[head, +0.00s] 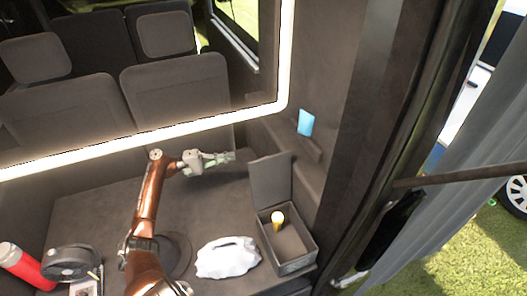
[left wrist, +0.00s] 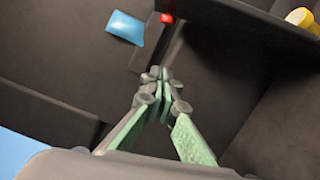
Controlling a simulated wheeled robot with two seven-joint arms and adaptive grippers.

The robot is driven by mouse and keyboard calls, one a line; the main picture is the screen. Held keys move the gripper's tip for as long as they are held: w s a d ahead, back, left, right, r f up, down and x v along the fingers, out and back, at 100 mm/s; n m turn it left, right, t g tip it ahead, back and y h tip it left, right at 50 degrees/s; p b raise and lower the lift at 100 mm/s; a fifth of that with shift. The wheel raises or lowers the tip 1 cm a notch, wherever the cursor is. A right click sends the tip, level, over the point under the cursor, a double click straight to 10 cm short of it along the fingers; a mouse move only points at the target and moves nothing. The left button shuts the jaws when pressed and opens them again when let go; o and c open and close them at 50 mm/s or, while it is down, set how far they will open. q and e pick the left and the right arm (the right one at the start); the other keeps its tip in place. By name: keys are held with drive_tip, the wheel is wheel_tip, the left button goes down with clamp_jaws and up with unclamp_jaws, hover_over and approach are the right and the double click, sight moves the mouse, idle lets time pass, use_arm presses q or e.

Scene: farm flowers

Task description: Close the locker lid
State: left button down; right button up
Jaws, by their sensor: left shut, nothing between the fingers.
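The locker is a small dark grey box (head: 296,262) on the counter, right of centre in the head view. Its lid (head: 270,181) stands open, roughly upright at the back edge. A yellow and white cylinder (head: 278,220) stands inside the box; a yellow object (left wrist: 302,18) shows at the top right of the left wrist view. My left gripper (head: 230,157) is to the left of the lid, near its upper edge height and apart from it. Its green fingers (left wrist: 163,82) are closed together and empty in the left wrist view. My right gripper is not in view.
A crumpled white bag (head: 228,258) lies left of the box. A red bottle (head: 24,265) and a round black object (head: 70,262) are at the far left. A blue card (head: 306,122) is on the wall behind the box. The seats are behind a lit frame.

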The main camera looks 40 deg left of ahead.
use_arm(q)
drive_tip(key=w+d+r+p, duration=0.1)
drive_tip(key=w+d+p, duration=0.1)
drive_tip(key=w+d, duration=0.4)
drive_tip(key=shift+w+d, duration=0.15)
drive_tip(key=shift+d, duration=1.9)
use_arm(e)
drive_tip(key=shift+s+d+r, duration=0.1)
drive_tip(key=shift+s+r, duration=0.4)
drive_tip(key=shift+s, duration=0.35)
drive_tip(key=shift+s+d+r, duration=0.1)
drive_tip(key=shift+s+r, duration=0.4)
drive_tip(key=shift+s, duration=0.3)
